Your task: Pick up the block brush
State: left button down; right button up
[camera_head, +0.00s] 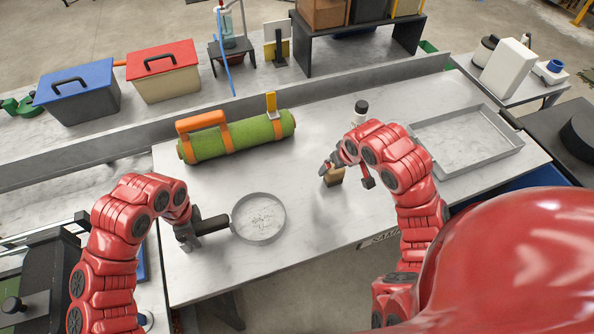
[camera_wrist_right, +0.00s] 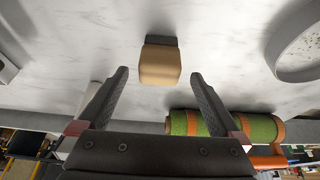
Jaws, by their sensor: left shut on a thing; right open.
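The block brush, a tan block with a dark bristle side, stands on the pale table under my right gripper in the head view (camera_head: 333,178). It also shows in the right wrist view (camera_wrist_right: 160,66), centred just beyond and between the fingertips. My right gripper (camera_wrist_right: 160,76) is open, with clear gaps on both sides of the brush; it also shows in the head view (camera_head: 327,168). My left gripper (camera_head: 190,238) is shut on the dark handle of a round grey sieve (camera_head: 284,226) at the table's left front.
A green turf roll (camera_head: 240,137) with orange straps lies at the table's back. A dark-capped bottle (camera_head: 360,112) stands behind my right gripper. A shallow grey tray (camera_head: 430,172) is at the right. Bare table lies between sieve and brush.

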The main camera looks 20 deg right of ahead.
jog(key=x, duration=0.6)
jog(key=shift+w+f, duration=0.15)
jog(key=shift+w, duration=0.1)
jog(key=c, duration=1.4)
